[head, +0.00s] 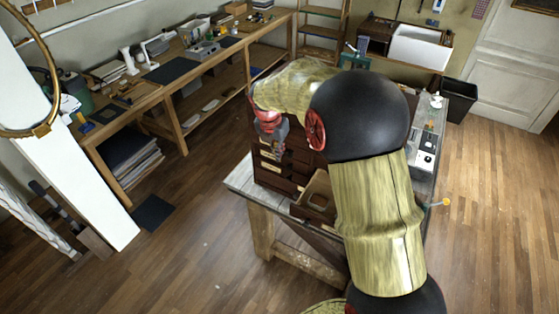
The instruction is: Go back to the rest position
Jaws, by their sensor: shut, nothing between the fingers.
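My gripper (277,148), red and grey, hangs from the end of my arm at the middle of the head view. It points down in front of the upper part of a dark wooden drawer cabinet (272,178). Its fingers are small here and look shut, with nothing seen between them. I cannot tell whether it touches the cabinet. My bent arm, with straw-coloured links and black joints, hides much of the cabinet and the table behind it.
The cabinet stands on a pale-topped table (240,181), with a lower drawer (313,199) pulled out. Switch boxes (426,150) lie on the table's right side. A long workbench (140,98) lines the left wall. A black bin (457,100) stands behind. Wooden floor (490,230) is clear at right.

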